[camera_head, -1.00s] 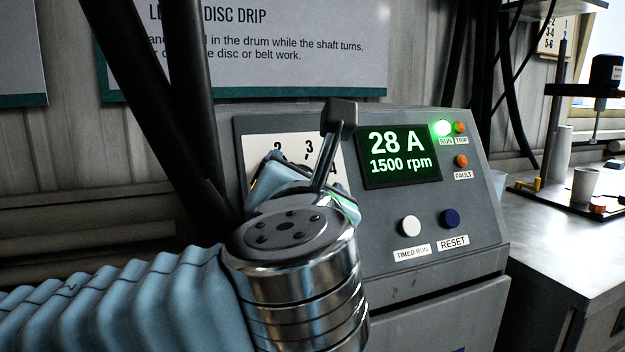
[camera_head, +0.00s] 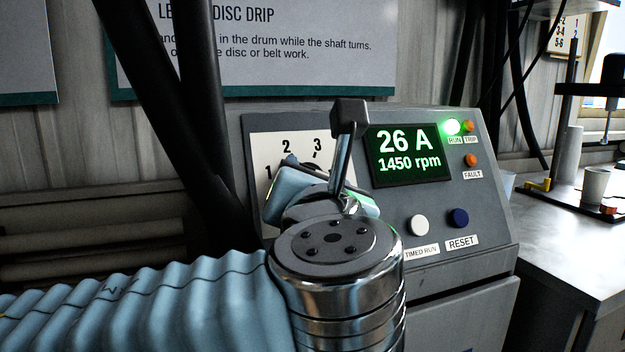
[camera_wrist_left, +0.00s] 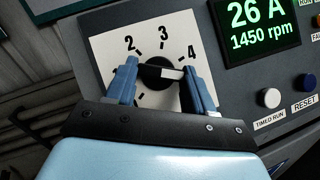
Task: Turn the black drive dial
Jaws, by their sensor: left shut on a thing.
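The black drive dial (camera_wrist_left: 157,71) sits on a white numbered plate (camera_wrist_left: 112,47) in the left wrist view. Its white pointer bar points right, close to the right finger and just below the 4. My left gripper (camera_wrist_left: 160,88) has one blue finger on each side of the dial and is shut on it. In the head view my left gripper (camera_head: 318,190) is in front of the plate (camera_head: 268,150), and my wrist hides most of the dial. The display (camera_head: 408,154) reads 26 A and 1450 rpm. My right gripper is not in view.
The green RUN lamp (camera_head: 452,127) is lit. A white TIMED RUN button (camera_head: 419,225) and a blue RESET button (camera_head: 458,218) are right of my wrist. Black hoses (camera_head: 205,110) hang at the left. A bench (camera_head: 570,240) with a cup (camera_head: 595,183) stands at the right.

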